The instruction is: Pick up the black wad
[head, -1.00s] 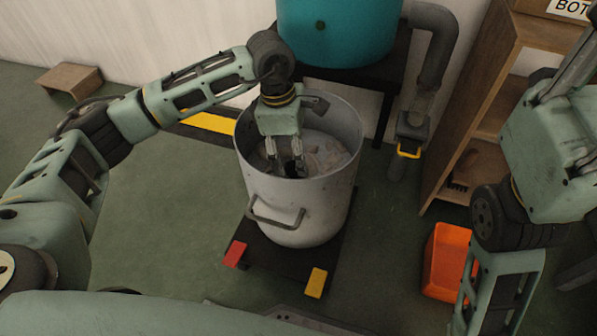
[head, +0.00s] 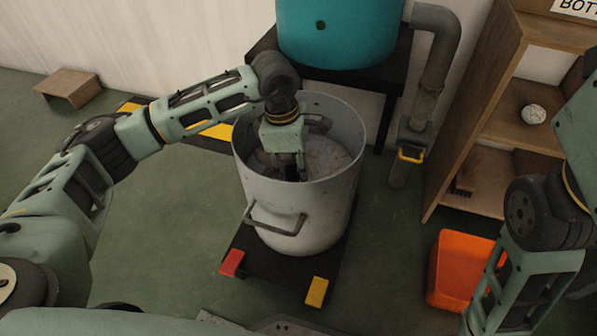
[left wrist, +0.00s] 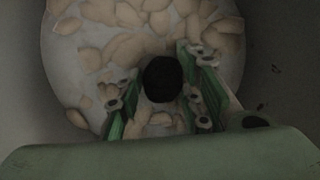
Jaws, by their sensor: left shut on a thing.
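The black wad (left wrist: 162,79) is a dark round lump between the green-padded fingers of my left gripper in the left wrist view. My left gripper (head: 290,173) is shut on it, reaching down inside a large pale metal pot (head: 297,212). Pale flat pieces (left wrist: 125,48) lie in cloudy contents at the bottom of the pot, around the wad. In the head view the wad cannot be made out. My right arm is at the right edge of the head view, with its gripper out of the picture.
The pot stands on a black base with a red pad (head: 232,262) and a yellow pad (head: 317,292). A teal tank (head: 342,32) is behind it. A wooden shelf (head: 492,105) with a whitish ball (head: 533,114) and an orange bin (head: 462,268) are right. The left floor is mostly clear.

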